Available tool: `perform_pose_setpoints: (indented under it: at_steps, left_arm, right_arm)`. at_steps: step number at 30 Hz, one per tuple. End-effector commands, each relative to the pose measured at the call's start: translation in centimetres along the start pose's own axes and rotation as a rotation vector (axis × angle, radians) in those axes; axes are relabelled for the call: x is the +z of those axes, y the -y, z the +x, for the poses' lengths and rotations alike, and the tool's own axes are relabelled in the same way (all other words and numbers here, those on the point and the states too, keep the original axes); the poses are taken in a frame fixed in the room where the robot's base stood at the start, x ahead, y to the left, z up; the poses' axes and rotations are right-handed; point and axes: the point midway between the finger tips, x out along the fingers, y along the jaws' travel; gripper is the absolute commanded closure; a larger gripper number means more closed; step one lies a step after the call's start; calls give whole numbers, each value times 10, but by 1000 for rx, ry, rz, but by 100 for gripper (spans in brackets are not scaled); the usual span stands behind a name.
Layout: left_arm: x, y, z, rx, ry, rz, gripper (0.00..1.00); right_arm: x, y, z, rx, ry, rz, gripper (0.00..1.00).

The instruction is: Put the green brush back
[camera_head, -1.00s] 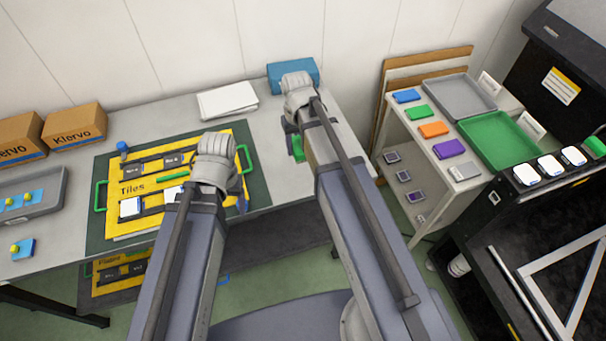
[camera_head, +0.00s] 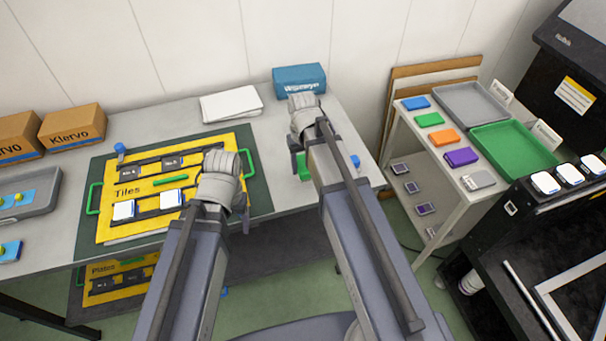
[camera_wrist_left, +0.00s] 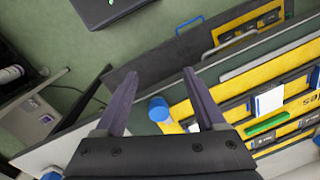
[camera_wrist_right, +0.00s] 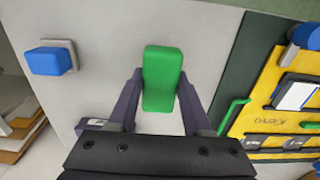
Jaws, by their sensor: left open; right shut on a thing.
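The green brush (camera_wrist_right: 161,78) is a rounded green block between the fingers of my right gripper (camera_wrist_right: 161,74) in the right wrist view. Both fingers touch its sides. In the head view its green end (camera_head: 303,168) shows beside my right gripper (camera_head: 300,150), over the grey table right of the mat. I cannot tell whether it touches the table. My left gripper (camera_wrist_left: 187,72) is open and empty near the front right corner of the yellow Tiles board (camera_head: 107,228). In the head view its fingers are mostly hidden behind my wrist.
A blue block (camera_wrist_right: 48,61) on a grey base stands near the table's right end. The Tiles board holds white tiles (camera_head: 171,199) and a green bar (camera_head: 170,181). A blue box (camera_head: 299,79) and white sheets (camera_head: 230,103) lie at the back. A cart with trays (camera_head: 512,148) stands right.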

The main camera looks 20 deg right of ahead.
Motion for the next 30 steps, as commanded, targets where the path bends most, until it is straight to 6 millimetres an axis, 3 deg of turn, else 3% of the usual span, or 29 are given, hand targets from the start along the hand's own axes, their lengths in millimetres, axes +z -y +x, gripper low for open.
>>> perform_pose_setpoints:
  at_steps: [7,20,21,28,30]
  left_arm:
    - [-2,-3,34,0,0,0,28]
    - [-2,-4,37,0,0,0,28]
    - [-2,-4,37,0,0,0,28]
    - [-2,-3,35,0,0,0,28]
    - [-2,-3,35,0,0,0,28]
  right_arm:
    - [0,0,34,0,0,0,95]
    - [0,0,37,0,0,0,95]
    - [0,0,37,0,0,0,49]
    - [0,0,36,0,0,0,23]
    - [0,0,36,0,0,0,21]
